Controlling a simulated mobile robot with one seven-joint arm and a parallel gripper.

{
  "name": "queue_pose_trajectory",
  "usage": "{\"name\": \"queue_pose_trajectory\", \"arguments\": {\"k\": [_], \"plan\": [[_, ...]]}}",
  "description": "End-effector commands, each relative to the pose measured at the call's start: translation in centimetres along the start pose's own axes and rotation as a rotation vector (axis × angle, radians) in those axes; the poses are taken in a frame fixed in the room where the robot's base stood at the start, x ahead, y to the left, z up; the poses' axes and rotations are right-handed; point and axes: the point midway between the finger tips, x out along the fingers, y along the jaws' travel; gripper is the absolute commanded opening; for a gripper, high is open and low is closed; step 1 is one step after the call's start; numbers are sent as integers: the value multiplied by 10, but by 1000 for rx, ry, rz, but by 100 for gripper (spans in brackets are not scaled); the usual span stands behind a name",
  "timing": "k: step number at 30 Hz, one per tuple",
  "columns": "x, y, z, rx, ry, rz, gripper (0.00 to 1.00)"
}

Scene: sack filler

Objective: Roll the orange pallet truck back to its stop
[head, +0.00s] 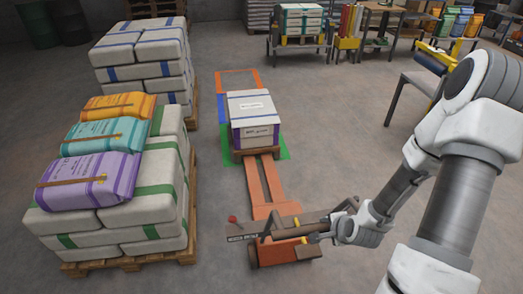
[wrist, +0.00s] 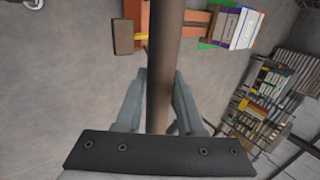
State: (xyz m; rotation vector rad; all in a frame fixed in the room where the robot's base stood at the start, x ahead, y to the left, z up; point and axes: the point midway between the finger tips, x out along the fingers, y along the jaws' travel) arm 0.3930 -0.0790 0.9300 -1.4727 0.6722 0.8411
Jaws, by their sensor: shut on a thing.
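The orange pallet truck (head: 283,249) stands in the middle of the floor in the head view, its forks (head: 263,187) pointing away from me. A small pallet with white boxes with purple bands (head: 254,108) sits at the far end of the forks, over a green floor marking (head: 284,152). My gripper (head: 343,229) is at the right end of the truck's brown handle bar (head: 311,229). In the wrist view my gripper (wrist: 158,98) is shut on the brown bar (wrist: 163,50), which runs between its fingers. I cannot make out which marking is the stop.
A pallet of white sacks with green bands (head: 160,187) carries orange, teal and purple sacks at the left. Another sack pallet (head: 143,55) stands behind it. Orange (head: 238,76) and blue (head: 222,108) floor markings lie around the load. Open floor (head: 335,130) lies to the right.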

Motion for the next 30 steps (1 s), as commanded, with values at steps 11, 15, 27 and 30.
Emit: {"name": "queue_pose_trajectory", "arguments": {"k": [11, 15, 27, 30], "plan": [[-7, 4, -3, 3, 11, 2, 0], [-8, 6, -3, 0, 13, 3, 0], [-9, 13, -3, -5, 19, 5, 0], [-9, 13, -2, -5, 19, 5, 0]]}}
